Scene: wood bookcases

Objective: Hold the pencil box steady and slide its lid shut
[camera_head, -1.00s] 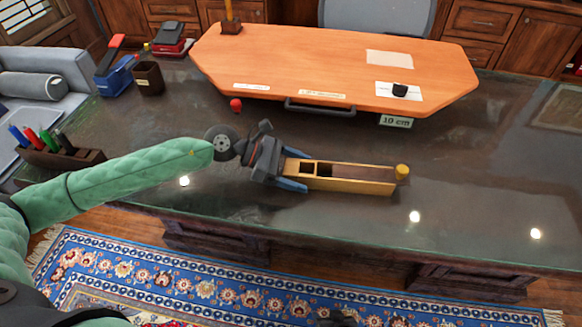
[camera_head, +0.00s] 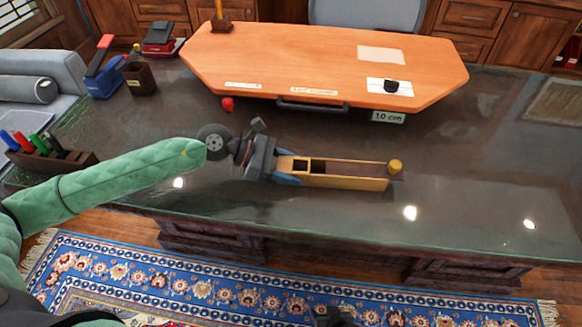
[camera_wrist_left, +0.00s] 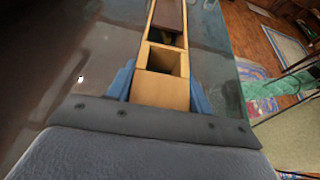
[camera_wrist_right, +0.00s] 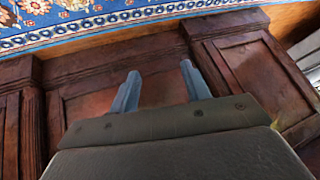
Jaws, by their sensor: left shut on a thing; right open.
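The pencil box (camera_head: 345,182) is a long yellow wooden box lying on the dark desk. Its brown lid (camera_head: 360,171) is partly open, with a yellow knob (camera_head: 395,166) at the right end, where the lid sticks out past the box. Open compartments show at the left end. My left gripper (camera_head: 286,169) is shut on the box's left end, one blue finger on each side, as the left wrist view (camera_wrist_left: 163,88) also shows. My right gripper (camera_wrist_right: 160,78) is open and empty, low in front of the desk; only a dark part shows at the head view's bottom edge.
An orange board (camera_head: 320,60) with a handle lies behind the box; a small red ball (camera_head: 228,104) is near its edge. A pen holder (camera_head: 50,155), a brown cup (camera_head: 139,78) and a blue stapler (camera_head: 104,80) stand left. The desk right of the box is clear.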

